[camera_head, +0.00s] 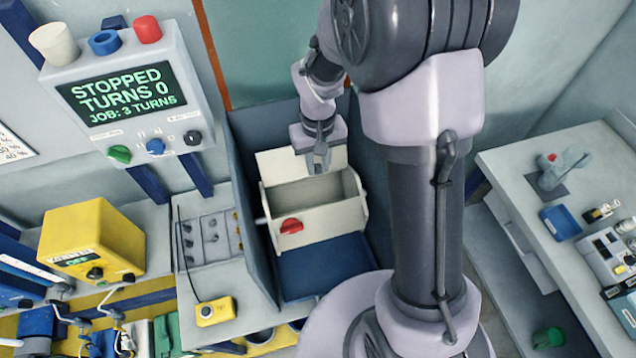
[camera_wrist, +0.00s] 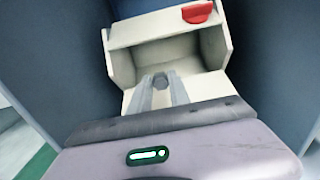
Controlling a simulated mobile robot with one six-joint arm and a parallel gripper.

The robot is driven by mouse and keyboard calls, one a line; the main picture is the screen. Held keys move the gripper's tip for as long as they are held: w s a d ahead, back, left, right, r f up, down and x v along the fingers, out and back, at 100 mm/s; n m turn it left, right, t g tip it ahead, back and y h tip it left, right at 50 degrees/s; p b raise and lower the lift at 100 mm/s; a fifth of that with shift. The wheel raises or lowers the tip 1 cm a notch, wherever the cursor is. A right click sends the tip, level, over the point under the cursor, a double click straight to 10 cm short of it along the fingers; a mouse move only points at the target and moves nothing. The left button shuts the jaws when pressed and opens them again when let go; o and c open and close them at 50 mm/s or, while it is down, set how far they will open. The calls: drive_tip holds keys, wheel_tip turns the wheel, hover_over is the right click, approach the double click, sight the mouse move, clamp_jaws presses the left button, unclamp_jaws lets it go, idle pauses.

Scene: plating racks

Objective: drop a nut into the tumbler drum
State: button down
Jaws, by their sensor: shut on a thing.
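The tumbler drum (camera_head: 338,190) is a cream box with its lid open and a red knob (camera_head: 291,226) on its front. Its hollow inside shows empty in the head view. My gripper (camera_head: 319,168) is over the drum's opening near the raised lid, pointing down. In the wrist view, its two grey fingers are shut on a small grey nut (camera_wrist: 160,81) at their tips. The nut appears in front of the drum's opening (camera_wrist: 172,62). I cannot tell how high the nut is above the drum floor.
A control box (camera_head: 122,92) at the left reads stopped, turns 0, job 3 turns. Dark blue side walls (camera_head: 252,190) enclose the drum. A grey tray (camera_head: 212,240) with several small parts and a yellow device (camera_head: 216,311) lie left. A workbench (camera_head: 510,165) stands right.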

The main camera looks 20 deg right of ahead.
drive_tip(key=f+b, duration=0.1)
drive_tip(key=f, duration=0.1)
drive_tip(key=f+b, duration=0.3)
drive_tip(key=f, duration=0.1)
drive_tip(key=shift+s, duration=0.25)
drive_tip(key=c, duration=1.1)
unclamp_jaws()
drive_tip(key=shift+c, duration=0.2)
drive_tip(key=shift+r, duration=0.15)
wheel_tip(320, 180, up, 12)
drive_tip(key=shift+f+p, duration=0.1)
drive_tip(key=shift+p, duration=0.95)
